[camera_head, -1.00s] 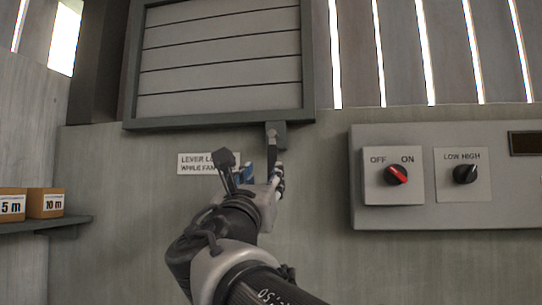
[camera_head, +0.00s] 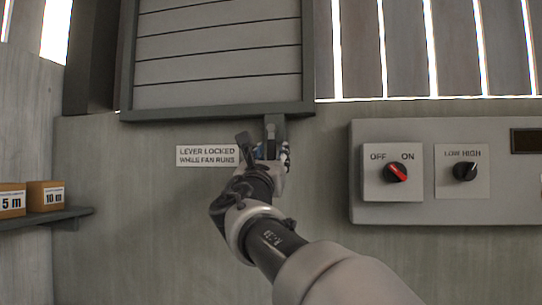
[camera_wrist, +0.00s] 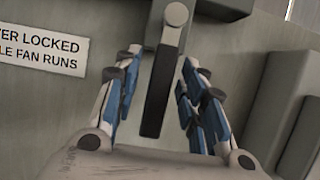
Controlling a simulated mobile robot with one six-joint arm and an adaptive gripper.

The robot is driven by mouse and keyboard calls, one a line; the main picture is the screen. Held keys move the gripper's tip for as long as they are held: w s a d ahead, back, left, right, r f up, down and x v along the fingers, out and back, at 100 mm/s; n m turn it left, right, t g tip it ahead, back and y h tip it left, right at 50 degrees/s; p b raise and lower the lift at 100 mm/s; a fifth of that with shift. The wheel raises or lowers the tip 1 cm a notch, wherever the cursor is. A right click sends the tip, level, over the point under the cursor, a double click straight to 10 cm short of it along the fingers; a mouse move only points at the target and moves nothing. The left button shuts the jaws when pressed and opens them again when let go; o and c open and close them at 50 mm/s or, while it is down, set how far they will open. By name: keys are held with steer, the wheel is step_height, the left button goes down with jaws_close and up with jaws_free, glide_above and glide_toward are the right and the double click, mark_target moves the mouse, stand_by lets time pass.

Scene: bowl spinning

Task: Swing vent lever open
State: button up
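The vent lever (camera_wrist: 160,90) is a dark bar hanging down from a grey pivot block under the louvred vent (camera_head: 218,55). In the wrist view my gripper (camera_wrist: 157,80) is open, with one blue-and-grey finger on each side of the lever and gaps visible on both sides. In the head view my gripper (camera_head: 271,152) is at the lever, just below the vent frame, and hides the lever's lower part. The vent slats look closed flat.
A sign (camera_head: 207,156) reading "LEVER LOCKED WHILE FAN RUNS" is left of my gripper. A grey control panel (camera_head: 440,205) at right carries an OFF/ON knob (camera_head: 397,173) and a LOW/HIGH knob (camera_head: 465,170). Labelled boxes (camera_head: 45,196) stand on a shelf at left.

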jaws_close()
stand_by(0.6)
